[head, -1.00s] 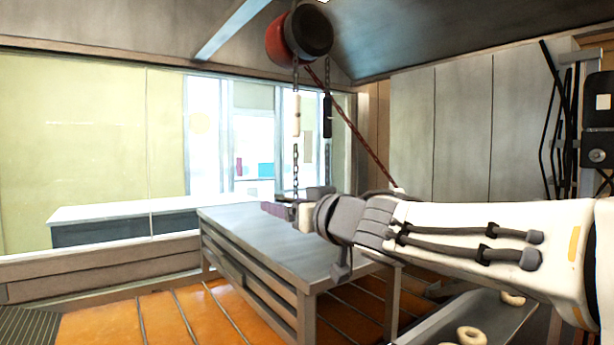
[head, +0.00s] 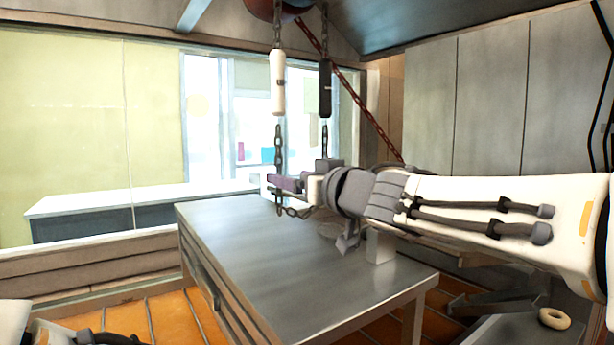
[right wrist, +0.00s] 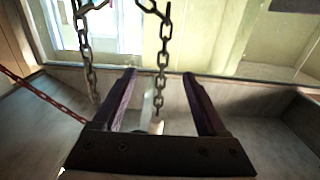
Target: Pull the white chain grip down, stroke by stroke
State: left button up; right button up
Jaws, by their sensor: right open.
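The white chain grip (head: 278,82) hangs upright on its chain in the head view, left of a black grip (head: 325,88) on a second chain. My right gripper (head: 284,184) is open and well below the white grip, at the chain under it. In the right wrist view, a dark chain (right wrist: 162,75) hangs between the spread fingers of the gripper (right wrist: 160,85). A second chain (right wrist: 89,78) hangs outside the left finger. A small pale thing (right wrist: 155,126) shows near the palm; I cannot tell what it is. My left gripper is out of view.
A red-and-dark hoist body (head: 280,8) is cut off at the top. A reddish chain (head: 350,92) slants down right from it. A grey table (head: 260,260) stands below my right gripper, its top mostly clear. A pale ring (head: 553,318) lies at lower right.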

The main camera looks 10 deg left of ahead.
jog(key=p, duration=1.4)
send_near(281, 82)
jog(key=x, duration=0.5)
jog(key=b+x, duration=0.1)
jog(key=x, duration=0.1)
jog(key=shift+w+f, duration=0.1)
jog(key=shift+f, duration=0.15)
jog(key=x, duration=0.1)
jog(key=p+x, duration=0.1)
jog(key=x, duration=0.1)
jog(key=shift+w+a+r+p, duration=0.1)
jog(key=shift+a+r+p, duration=0.05)
jog(key=shift+r+p, duration=0.2)
jog(key=shift+w+a+f, duration=0.2)
jog(key=shift+w+a, duration=0.15)
jog(key=shift+w, duration=0.1)
jog(key=shift+s, duration=0.1)
grip_shut()
jog(key=shift+r, duration=0.1)
